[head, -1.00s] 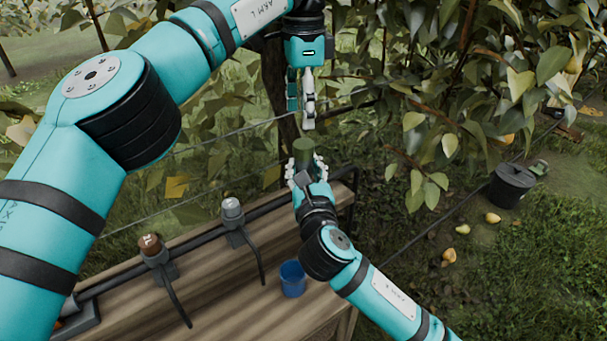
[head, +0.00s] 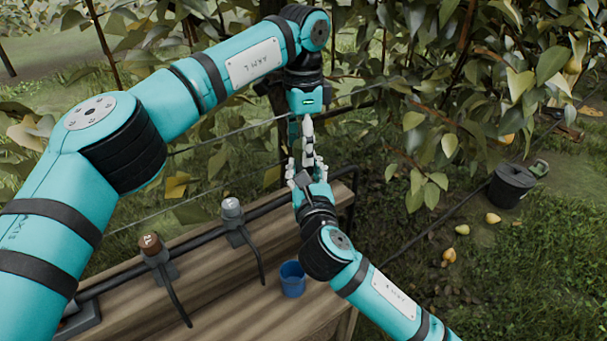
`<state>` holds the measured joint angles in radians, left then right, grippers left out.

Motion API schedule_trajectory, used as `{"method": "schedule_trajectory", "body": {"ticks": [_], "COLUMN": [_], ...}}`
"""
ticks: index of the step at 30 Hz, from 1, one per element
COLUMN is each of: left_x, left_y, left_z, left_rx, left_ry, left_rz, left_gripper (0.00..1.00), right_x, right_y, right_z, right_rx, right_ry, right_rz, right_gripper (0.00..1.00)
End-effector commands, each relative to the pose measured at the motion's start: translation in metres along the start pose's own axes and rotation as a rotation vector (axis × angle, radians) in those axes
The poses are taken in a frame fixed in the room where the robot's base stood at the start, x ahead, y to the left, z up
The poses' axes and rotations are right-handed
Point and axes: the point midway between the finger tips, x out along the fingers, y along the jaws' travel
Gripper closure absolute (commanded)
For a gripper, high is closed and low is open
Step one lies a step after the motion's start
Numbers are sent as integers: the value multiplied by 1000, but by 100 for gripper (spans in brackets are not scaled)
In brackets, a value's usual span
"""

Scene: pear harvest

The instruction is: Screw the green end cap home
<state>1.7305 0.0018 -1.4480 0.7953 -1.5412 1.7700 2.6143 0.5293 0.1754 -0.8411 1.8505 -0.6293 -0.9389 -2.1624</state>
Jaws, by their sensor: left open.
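My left gripper (head: 307,150) points straight down from the top and is open. Its fingers are directly above and reach down to my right gripper (head: 306,172), which points up from below. A dark green cylinder stood upright between the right gripper's fingers a second ago. Now the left fingers cover that spot, and I cannot make the cylinder out. I cannot tell whether it is the end cap alone or the cap on another part, nor whether the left fingers touch it.
A wooden bench (head: 240,313) below carries a blue cup (head: 292,278) and a dark rail with a brown-topped holder (head: 151,246) and a grey-topped one (head: 232,208). Branches hang close to the right of the grippers. A black bucket (head: 511,186) and several pears lie on the grass.

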Motion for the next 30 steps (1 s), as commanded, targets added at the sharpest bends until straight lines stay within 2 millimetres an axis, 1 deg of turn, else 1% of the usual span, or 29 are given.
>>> {"method": "schedule_trajectory", "body": {"ticks": [1, 5, 6, 18, 19, 23, 25, 29, 30], "left_x": [1, 0, 0, 0, 0, 0, 0, 0, 0], "left_y": [0, 0, 0, 0, -1, -1, -1, -2, -2], "left_z": [0, 0, 0, 0, 0, 0, 0, 0, 0], "left_rx": [0, 0, 0, 0, 0, 37, 119, 388, 482], "left_ry": [0, 0, 0, 0, 1, 1, 1, 0, 0], "left_rz": [0, 0, 0, -2, -2, -3, -4, -5, -5], "left_gripper": [42, 42, 45, 97, 100, 100, 100, 100, 100], "right_x": [-1, -1, -1, -1, -1, -1, -1, -1, -1], "right_y": [1, 1, 1, 1, 1, 1, 1, 1, 1], "right_z": [-6, -6, -6, -5, -5, -5, -5, -5, -5], "right_rx": [0, 0, 0, 0, 0, 0, 0, 0, 0], "right_ry": [11, 11, 11, 10, 10, 10, 10, 10, 10], "right_rz": [1, 1, 1, 2, 2, 2, 2, 2, 2], "right_gripper": [100, 100, 100, 100, 100, 100, 100, 100, 100]}}
